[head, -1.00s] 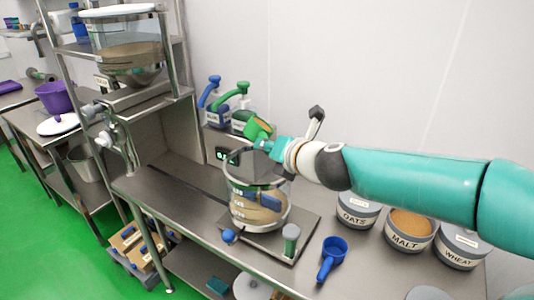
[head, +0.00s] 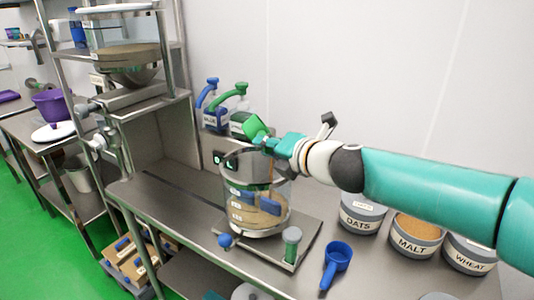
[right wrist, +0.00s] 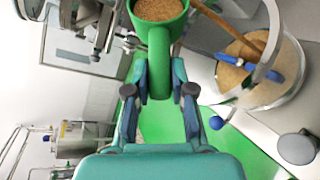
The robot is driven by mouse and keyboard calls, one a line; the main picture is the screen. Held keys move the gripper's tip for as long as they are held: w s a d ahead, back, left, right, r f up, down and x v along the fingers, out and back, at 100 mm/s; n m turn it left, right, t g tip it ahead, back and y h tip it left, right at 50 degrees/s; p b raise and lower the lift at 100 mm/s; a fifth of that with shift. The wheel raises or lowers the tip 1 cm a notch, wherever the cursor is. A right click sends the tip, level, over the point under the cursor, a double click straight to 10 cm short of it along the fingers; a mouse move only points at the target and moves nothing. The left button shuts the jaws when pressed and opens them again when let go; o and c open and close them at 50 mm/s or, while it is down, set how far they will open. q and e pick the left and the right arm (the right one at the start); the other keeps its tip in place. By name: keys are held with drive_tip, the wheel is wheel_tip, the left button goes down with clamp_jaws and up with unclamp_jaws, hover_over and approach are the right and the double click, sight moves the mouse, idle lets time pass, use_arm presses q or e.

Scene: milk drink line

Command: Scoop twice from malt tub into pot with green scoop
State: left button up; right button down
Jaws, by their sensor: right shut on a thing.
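My right gripper (head: 270,145) is shut on the handle of the green scoop (head: 255,127), above the back rim of the pot. In the right wrist view the gripper (right wrist: 159,75) has its fingers on both sides of the green handle, and brown grains of malt lie in the scoop bowl (right wrist: 160,35). The clear pot (head: 238,208) stands on a metal plate and holds tan contents. It also shows in the right wrist view (right wrist: 291,82). The malt tub (head: 410,246), grey with brown grains inside, stands open at the right. My left gripper is not in view.
The oats tub (head: 360,222) and wheat tub (head: 468,262) flank the malt tub. A blue scoop (head: 337,257) lies on the bench. Blue-topped and green-topped bottles (head: 238,112) stand behind the pot. A steel rack with a hopper (head: 125,60) rises at the left.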

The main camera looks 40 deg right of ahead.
drive_tip(key=shift+d+f+m+t+y+b, duration=0.15)
drive_tip(key=shift+m+t+b, duration=0.45)
drive_tip(key=shift+b, duration=1)
drive_tip(key=shift+a+f+m+t+y+b, duration=0.1)
drive_tip(key=shift+f+m+t+y+b, duration=0.15)
drive_tip(key=shift+m+b, duration=0.95)
drive_tip(key=shift+d+f+m+t+y+b, duration=0.15)
drive_tip(key=shift+m+t+b, duration=0.3)
drive_tip(key=shift+b, duration=1.5)
drive_tip(key=m+t+b, duration=0.1)
drive_tip(key=b, duration=0.2)
drive_tip(key=m+b, duration=0.2)
drive_tip(key=b, duration=0.2)
drive_tip(key=shift+a+f+m+t, duration=0.1)
drive_tip(key=shift+f+m+t, duration=0.15)
drive_tip(key=shift+f+t, duration=0.15)
drive_tip(key=shift+r+b, duration=0.1)
drive_tip(key=shift+b, duration=0.3)
drive_tip(key=shift+m, duration=0.3)
